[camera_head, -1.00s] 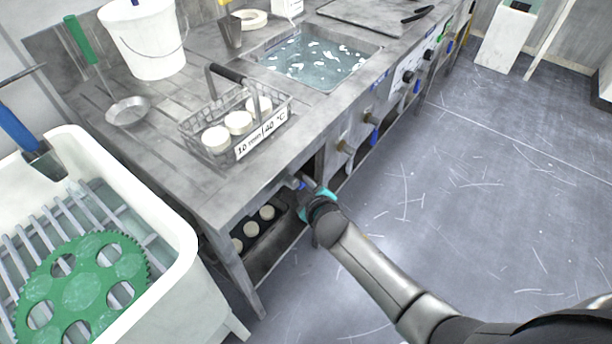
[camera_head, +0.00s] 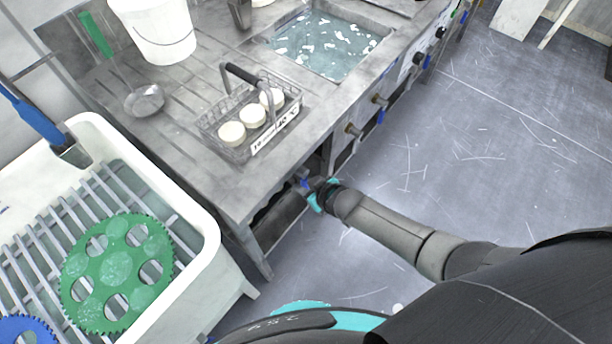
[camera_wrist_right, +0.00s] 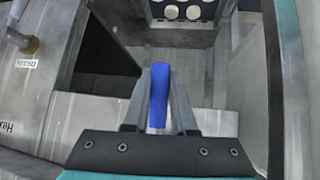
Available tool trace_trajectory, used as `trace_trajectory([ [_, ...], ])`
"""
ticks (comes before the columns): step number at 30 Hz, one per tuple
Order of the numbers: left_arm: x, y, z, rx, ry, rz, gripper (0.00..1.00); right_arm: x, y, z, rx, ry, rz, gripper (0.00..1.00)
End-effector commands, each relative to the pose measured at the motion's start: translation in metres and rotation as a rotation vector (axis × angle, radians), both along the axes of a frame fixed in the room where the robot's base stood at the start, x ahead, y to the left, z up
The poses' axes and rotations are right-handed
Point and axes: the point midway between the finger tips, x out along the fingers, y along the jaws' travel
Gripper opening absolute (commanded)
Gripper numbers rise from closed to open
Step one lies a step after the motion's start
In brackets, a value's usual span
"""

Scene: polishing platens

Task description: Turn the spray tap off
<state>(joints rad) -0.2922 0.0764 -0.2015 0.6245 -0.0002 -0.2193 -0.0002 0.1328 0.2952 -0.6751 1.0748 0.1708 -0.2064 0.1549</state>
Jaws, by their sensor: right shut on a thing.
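My left gripper is not in view.
A white tub (camera_head: 205,235) with a slatted rack and a green gear disc (camera_head: 115,265) stands left of the bench. A wire basket (camera_head: 210,130) with white discs is on top, beside a water basin (camera_head: 330,45). Other taps (camera_head: 353,130) line the bench front. Floor at right is clear.

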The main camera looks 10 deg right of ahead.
Motion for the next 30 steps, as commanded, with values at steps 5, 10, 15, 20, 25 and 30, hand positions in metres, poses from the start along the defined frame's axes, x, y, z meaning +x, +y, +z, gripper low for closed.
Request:
trace_trajectory([
  [5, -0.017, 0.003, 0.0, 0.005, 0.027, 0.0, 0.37, 0.0, 0.005, 0.002, 0.041, 0.022, 0.003, 0.0],
  [10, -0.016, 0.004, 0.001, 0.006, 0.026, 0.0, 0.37, -0.002, 0.006, 0.002, 0.058, 0.037, 0.001, 0.0],
  [15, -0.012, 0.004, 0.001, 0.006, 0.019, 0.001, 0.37, -0.003, 0.007, 0.001, 0.063, 0.043, 0.0, 0.0],
  [20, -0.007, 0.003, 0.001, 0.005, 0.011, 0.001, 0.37, -0.003, 0.007, 0.001, 0.063, 0.043, 0.0, 0.0],
  [25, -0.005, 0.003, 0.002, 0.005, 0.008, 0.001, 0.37, -0.003, 0.007, 0.001, 0.063, 0.043, 0.0, 0.34],
  [30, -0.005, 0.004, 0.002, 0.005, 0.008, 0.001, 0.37, -0.003, 0.006, 0.001, 0.06, 0.044, -0.001, 0.53],
])
